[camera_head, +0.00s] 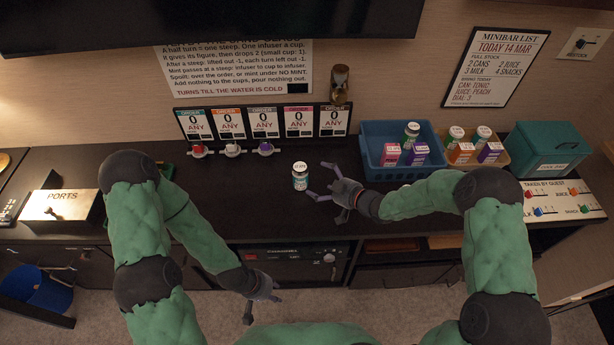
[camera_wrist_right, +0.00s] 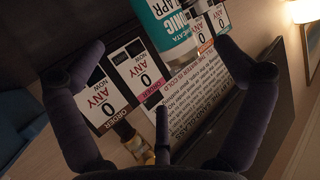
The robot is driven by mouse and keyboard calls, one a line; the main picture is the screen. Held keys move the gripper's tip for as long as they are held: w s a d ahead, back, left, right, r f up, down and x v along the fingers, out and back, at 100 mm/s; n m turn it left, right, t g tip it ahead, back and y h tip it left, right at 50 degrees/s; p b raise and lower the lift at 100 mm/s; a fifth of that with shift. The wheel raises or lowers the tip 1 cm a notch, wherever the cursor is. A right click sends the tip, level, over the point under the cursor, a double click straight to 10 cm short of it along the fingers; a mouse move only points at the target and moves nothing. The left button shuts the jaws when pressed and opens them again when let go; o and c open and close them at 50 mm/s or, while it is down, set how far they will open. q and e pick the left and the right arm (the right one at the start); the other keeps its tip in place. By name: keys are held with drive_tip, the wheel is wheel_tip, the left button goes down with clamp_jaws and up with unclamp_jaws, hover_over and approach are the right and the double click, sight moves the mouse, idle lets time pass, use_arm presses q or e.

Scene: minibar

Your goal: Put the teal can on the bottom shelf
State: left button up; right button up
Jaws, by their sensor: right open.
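The teal can (camera_head: 300,178), with a white top, stands upright on the dark counter left of my right gripper (camera_head: 322,180). That gripper is open, its fingers spread toward the can. In the right wrist view the teal and white can (camera_wrist_right: 176,28) shows at the top, beyond and between the open fingers (camera_wrist_right: 160,60); I see no finger closed on it. My left gripper (camera_head: 262,306) hangs low in front of the counter, empty, with its fingers apart. A bottom shelf cannot be made out; a dark minibar front (camera_head: 285,265) is below the counter.
A blue bin (camera_head: 372,140) and a tan tray (camera_head: 497,165) hold cans and cartons at the right. A teal box (camera_head: 548,150) stands beyond them. Order cards (camera_head: 263,122) line the back with coloured knobs (camera_head: 232,150) below. A PORTS box (camera_head: 60,205) is at left.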

sight(303, 173)
drive_tip(key=x, duration=0.4)
drive_tip(key=shift+b, duration=0.4)
drive_tip(key=shift+b+x, duration=1)
drive_tip(key=shift+x, duration=1.55)
drive_tip(key=shift+a+r, duration=0.1)
drive_tip(key=shift+r, duration=0.1)
drive_tip(key=c, duration=1.4)
drive_tip(key=shift+c, duration=1)
drive_tip(key=shift+r, duration=0.1)
